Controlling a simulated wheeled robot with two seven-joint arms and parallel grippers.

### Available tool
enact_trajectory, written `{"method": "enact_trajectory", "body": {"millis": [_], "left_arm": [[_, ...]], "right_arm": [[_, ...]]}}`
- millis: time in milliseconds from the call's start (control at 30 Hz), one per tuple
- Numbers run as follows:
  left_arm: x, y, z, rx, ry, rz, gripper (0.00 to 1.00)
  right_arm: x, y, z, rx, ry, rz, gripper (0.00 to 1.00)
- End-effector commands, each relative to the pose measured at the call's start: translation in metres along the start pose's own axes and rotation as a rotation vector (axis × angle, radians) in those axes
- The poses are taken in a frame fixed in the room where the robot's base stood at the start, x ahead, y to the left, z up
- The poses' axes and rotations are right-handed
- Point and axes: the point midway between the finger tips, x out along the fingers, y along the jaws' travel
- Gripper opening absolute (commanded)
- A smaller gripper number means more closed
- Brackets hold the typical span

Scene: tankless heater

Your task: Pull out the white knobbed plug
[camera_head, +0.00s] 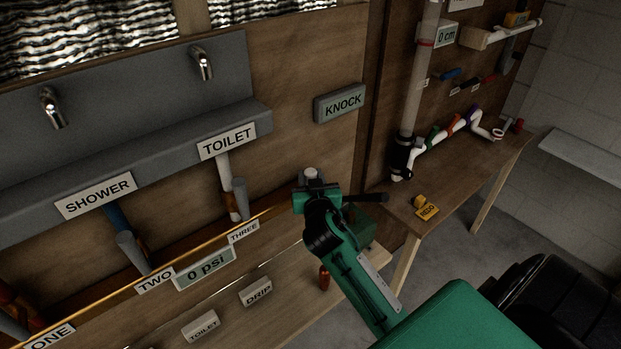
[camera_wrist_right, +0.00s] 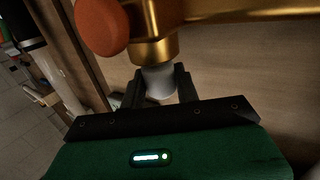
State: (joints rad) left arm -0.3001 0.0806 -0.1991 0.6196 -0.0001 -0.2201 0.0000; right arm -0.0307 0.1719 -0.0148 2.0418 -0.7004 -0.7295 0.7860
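The white plug (camera_wrist_right: 159,82) shows in the right wrist view, seated at the end of a brass fitting (camera_wrist_right: 153,50). My right gripper (camera_wrist_right: 158,88) has its two dark fingers on either side of the plug. The fingers are very close to it, but I cannot tell whether both press on it. The plug's knob is partly hidden between the fingers. In the head view my right gripper (camera_head: 312,188) is at the right end of the brass pipe, and a small pale piece (camera_head: 311,173) shows just beyond it. My left gripper is not in view.
An orange-red rounded part (camera_wrist_right: 102,27) sits beside the fitting, close to the fingers. The brass pipe (camera_head: 100,291) runs left past the THREE label (camera_head: 243,232) and the 0 psi display (camera_head: 205,268). A wooden table (camera_head: 470,180) with white piping stands at the right.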

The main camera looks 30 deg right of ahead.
Motion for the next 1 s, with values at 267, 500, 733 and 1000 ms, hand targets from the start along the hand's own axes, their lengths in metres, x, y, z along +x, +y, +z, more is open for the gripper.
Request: {"method": "enact_trajectory", "body": {"millis": [267, 500, 733, 1000], "left_arm": [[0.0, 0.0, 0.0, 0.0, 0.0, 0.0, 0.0], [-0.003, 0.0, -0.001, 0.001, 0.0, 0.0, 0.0], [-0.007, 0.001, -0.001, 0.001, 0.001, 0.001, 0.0], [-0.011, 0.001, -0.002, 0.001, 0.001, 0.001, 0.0]], "right_arm": [[0.0, 0.0, 0.0, 0.0, 0.0, 0.0, 0.0], [-0.001, 0.0, -0.004, 0.0, 0.001, 0.0, 0.0], [-0.001, 0.0, -0.01, 0.0, 0.003, 0.0, 0.0], [-0.001, 0.0, -0.015, 0.0, 0.003, 0.0, 0.0]]}}
